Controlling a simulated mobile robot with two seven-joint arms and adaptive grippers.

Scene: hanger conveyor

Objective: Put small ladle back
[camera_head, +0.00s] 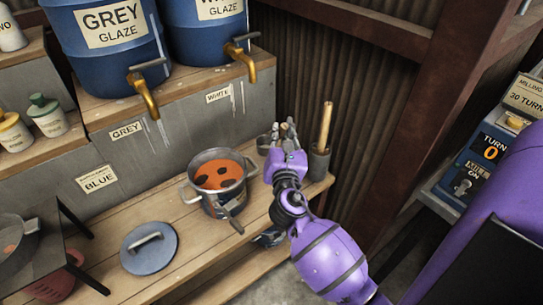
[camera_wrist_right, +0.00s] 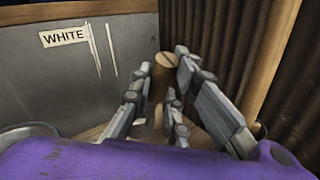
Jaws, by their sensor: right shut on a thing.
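My right gripper (camera_head: 279,133) is over the right end of the wooden shelf, just left of a dark cylindrical holder (camera_head: 318,163). In the right wrist view its fingers (camera_wrist_right: 160,85) are closed around a short wooden handle with a round cut end (camera_wrist_right: 167,61). I take this to be the small ladle. Its lower part is hidden by the fingers. A taller wooden handle (camera_head: 326,125) stands upright in the dark holder. A metal pot (camera_head: 191,185) of orange glaze stands to the left of the gripper. My left gripper is not in view.
A round blue lid (camera_head: 149,248) lies on the shelf left of the pot. Blue glaze barrels (camera_head: 105,50) with brass taps (camera_head: 146,98) stand above and behind. A corrugated wall (camera_head: 300,75) closes the back. A control box (camera_head: 490,150) is at the right.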

